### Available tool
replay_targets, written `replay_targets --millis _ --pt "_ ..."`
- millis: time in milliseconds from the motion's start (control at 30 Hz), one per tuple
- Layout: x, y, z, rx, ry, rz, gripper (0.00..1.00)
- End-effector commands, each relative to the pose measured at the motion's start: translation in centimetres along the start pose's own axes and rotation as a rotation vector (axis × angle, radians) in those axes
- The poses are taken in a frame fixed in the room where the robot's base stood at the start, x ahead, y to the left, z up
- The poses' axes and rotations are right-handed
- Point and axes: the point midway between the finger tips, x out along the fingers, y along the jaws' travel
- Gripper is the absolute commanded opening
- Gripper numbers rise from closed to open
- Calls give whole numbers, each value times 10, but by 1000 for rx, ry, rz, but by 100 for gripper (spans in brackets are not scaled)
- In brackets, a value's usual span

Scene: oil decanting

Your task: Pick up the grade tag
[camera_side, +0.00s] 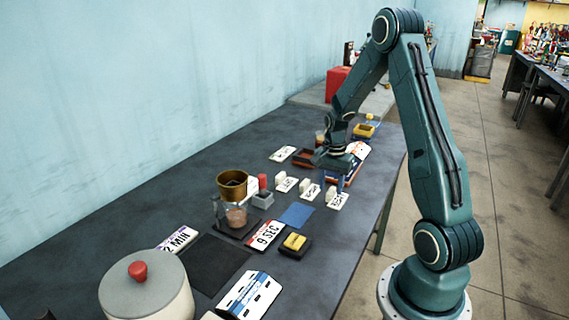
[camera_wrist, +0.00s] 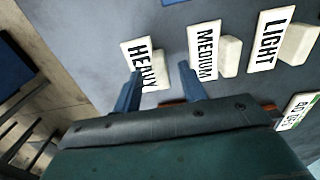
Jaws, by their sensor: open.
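Three white grade tags with raised blocks stand in a row. In the wrist view they read HEAVY (camera_wrist: 143,62), MEDIUM (camera_wrist: 205,50) and LIGHT (camera_wrist: 270,40). In the side view the row shows on the dark table, with the HEAVY tag (camera_side: 338,201) closest to the table's right edge, then the MEDIUM tag (camera_side: 310,192) and the LIGHT tag (camera_side: 286,184). My gripper (camera_wrist: 159,88) is open and empty. Its blue fingers appear just below the HEAVY and MEDIUM tags in the wrist view, one overlapping the HEAVY tag's lower part. Height above the table is unclear.
A glass stand with a brass pot (camera_side: 232,184), a 9 SEC card (camera_side: 265,235), a blue mat (camera_side: 297,215) and a yellow-topped block (camera_side: 294,243) lie nearer the side camera. A green-edged card (camera_wrist: 298,110) shows at right in the wrist view. Another white card (camera_side: 282,154) lies behind.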

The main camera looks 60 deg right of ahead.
Motion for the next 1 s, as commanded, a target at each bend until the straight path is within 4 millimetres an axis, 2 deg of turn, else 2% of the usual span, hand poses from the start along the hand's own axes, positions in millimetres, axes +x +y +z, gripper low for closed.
replay_targets --millis 200,700,733,933,1000 --pt "17 0 0 0 -1 1 42" --pt "17 0 0 0 0 0 42" --pt "17 0 0 0 0 0 40" --pt "17 0 0 0 0 0 1" --pt "17 0 0 0 0 0 0"
